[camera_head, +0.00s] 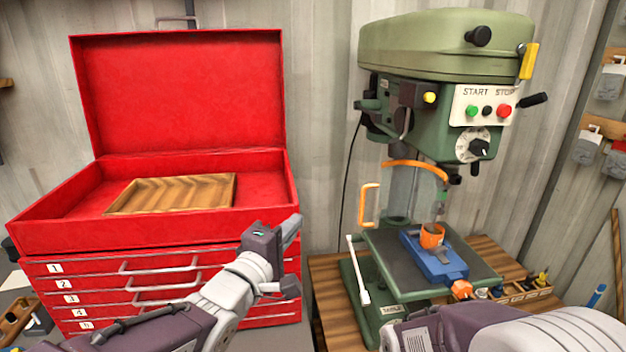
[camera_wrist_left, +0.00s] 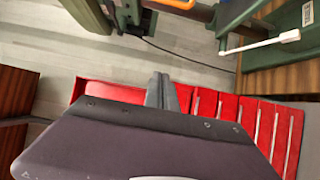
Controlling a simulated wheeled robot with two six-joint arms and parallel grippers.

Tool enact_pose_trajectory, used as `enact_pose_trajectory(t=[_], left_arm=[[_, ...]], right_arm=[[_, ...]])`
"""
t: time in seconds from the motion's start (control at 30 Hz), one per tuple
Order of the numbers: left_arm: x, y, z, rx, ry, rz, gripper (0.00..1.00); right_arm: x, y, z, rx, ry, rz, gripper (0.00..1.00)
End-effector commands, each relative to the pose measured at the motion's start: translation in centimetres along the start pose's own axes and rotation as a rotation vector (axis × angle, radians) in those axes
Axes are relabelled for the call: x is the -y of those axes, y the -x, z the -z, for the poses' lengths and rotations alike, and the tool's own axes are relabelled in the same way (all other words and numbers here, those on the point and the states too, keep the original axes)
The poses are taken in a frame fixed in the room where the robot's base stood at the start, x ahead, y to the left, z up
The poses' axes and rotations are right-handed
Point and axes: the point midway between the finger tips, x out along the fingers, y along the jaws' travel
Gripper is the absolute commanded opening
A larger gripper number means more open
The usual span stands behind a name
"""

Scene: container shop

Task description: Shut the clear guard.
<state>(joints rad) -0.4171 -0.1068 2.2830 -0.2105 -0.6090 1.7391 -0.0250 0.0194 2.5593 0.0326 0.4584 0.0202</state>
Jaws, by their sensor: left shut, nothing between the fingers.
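The clear guard (camera_head: 402,190) hangs under the head of the green drill press, with an orange top rim (camera_head: 416,165) and an orange handle (camera_head: 369,204) standing out on its left. The guard sits to the left of the drill bit, and the bit is uncovered at the front. My left gripper (camera_head: 293,228) is shut and empty, in front of the red tool chest, left of and apart from the handle. Its closed fingers show in the left wrist view (camera_wrist_left: 161,89). My right arm enters at the bottom right; its fingers are out of view.
The drill press (camera_head: 445,45) stands on a wooden bench (camera_head: 325,285). A blue vise (camera_head: 432,262) holds an orange part on its table. A white-gripped lever (camera_head: 357,270) stands at the table's left. The open red tool chest (camera_head: 200,85) fills the left side.

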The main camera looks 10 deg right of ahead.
Motion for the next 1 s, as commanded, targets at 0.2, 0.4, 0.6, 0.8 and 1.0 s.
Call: enact_pose_trajectory(t=[0.2, 0.4, 0.6, 0.8, 1.0], left_arm=[[-2.0, 0.1, -3.4, 0.073, -0.003, -0.013, 0.00], [-2.0, -0.3, -3.6, 0.076, -0.003, -0.011, 0.00], [-2.1, -3.8, -3.9, 0.076, -0.003, -0.008, 0.00], [-2.2, -8.2, -4.2, 0.075, -0.003, -0.008, 0.00], [-2.2, -9.1, -6.2, 0.080, -0.003, -0.009, 0.00]], right_arm=[[0.0, 1.4, 0.1, 0.001, 0.000, 0.000, 0.57], [0.0, 1.5, 0.1, 0.001, 0.000, 0.000, 0.57], [0.0, 2.7, 0.2, 0.001, 0.000, 0.000, 0.57], [0.1, 4.2, 0.4, 0.000, 0.000, 0.000, 0.57], [0.1, 5.4, 0.5, 0.001, 0.000, 0.000, 0.57]])
